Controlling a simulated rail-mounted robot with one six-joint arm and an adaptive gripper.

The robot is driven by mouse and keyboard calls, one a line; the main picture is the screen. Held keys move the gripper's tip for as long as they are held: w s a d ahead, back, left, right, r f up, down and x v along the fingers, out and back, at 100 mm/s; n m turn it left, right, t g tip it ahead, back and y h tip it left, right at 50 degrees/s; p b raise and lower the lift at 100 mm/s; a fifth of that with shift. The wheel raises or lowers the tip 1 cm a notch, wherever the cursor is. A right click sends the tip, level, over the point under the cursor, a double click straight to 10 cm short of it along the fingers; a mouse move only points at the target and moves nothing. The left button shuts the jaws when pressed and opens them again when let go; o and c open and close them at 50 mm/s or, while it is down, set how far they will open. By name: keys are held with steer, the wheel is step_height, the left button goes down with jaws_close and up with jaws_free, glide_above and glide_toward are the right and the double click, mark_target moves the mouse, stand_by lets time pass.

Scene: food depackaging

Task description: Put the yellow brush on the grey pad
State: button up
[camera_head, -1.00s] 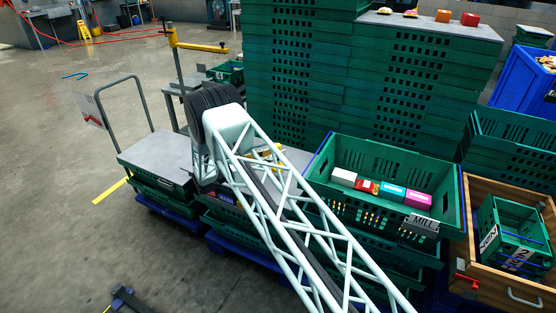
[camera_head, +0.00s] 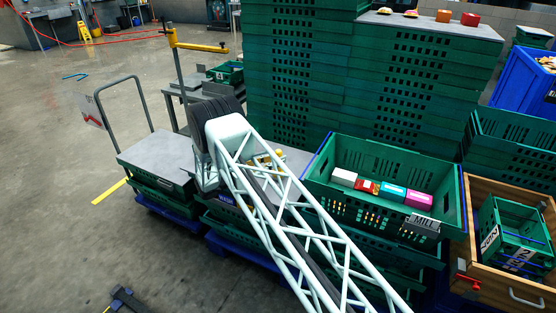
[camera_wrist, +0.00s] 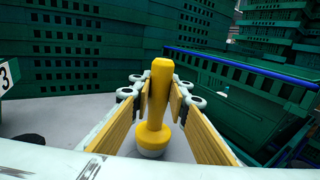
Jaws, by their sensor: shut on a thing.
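In the wrist view the yellow brush (camera_wrist: 156,98) stands roughly upright between the two yellow-padded fingers of my gripper (camera_wrist: 160,103), which is shut on it. Its pale lower end (camera_wrist: 151,152) is over a grey surface (camera_wrist: 62,113); I cannot tell whether it touches. In the head view my arm hides most of the gripper, and only small yellow parts show through the lattice. A flat grey top (camera_head: 158,152) lies on the crates at the left, and another grey top (camera_head: 296,158) shows behind my arm. I cannot tell which is the grey pad.
A green crate (camera_head: 333,160) with several small boxes stands right of my arm. Tall green crate stacks (camera_head: 300,70) rise behind. A wooden box (camera_head: 480,189) holding a smaller green crate is at the right. A trolley handle (camera_head: 141,88) and a post (camera_head: 178,75) stand at the left.

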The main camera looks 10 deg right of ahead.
steer(key=shift+f, duration=0.15)
steer(key=o, duration=0.8)
steer(key=shift+o, duration=0.2)
steer(key=shift+a+r, duration=0.1)
steer(key=shift+r, duration=0.1)
steer(key=v, duration=1.2)
steer(key=shift+p, duration=0.45)
